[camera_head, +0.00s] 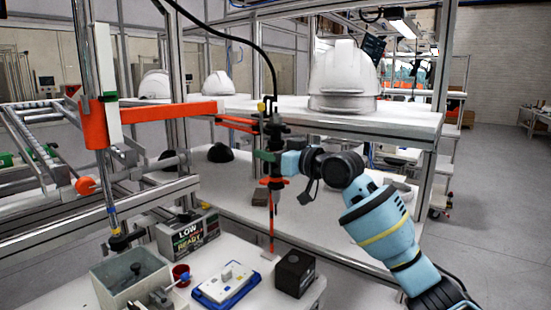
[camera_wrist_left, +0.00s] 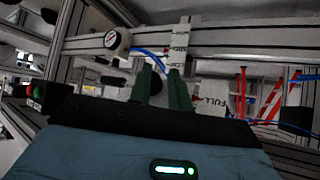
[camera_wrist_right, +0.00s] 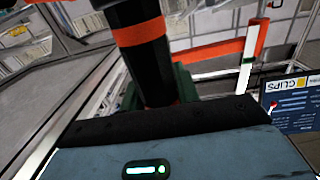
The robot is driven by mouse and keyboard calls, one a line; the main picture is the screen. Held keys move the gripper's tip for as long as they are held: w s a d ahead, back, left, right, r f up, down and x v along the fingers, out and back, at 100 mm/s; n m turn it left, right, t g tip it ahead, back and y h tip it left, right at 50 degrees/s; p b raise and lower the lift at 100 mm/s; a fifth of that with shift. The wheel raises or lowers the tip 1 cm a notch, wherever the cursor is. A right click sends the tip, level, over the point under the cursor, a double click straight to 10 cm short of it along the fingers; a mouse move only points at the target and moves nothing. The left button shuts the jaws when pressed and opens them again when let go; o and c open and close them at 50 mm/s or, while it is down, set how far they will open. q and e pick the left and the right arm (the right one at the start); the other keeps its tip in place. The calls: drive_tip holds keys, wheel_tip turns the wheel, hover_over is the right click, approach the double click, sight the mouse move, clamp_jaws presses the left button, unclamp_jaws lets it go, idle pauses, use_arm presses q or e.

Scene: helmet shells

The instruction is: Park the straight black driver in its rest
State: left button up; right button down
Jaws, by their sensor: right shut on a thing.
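The straight black driver (camera_head: 278,131) hangs upright in the head view, with an orange collar and a thin red shaft pointing down. My right gripper (camera_head: 268,157) is shut around its body from the right. In the right wrist view the black body with its orange band (camera_wrist_right: 139,35) stands between the green fingers (camera_wrist_right: 155,92). My left gripper (camera_wrist_left: 163,88) shows only in its wrist view, its two green fingers apart with nothing seen between them. I cannot tell for sure which thing is the driver's rest.
Below the driver a white bench holds a black block (camera_head: 295,273), a blue-white tray (camera_head: 226,284), a red cup (camera_head: 181,275), a grey bin (camera_head: 131,276) and a LOW/READY box (camera_head: 188,234). An orange arm (camera_head: 160,112) reaches in from the left. A white helmet (camera_head: 343,78) stands on the shelf behind.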

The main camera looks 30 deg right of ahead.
drive_tip(key=shift+d, duration=0.15)
idle(0.4)
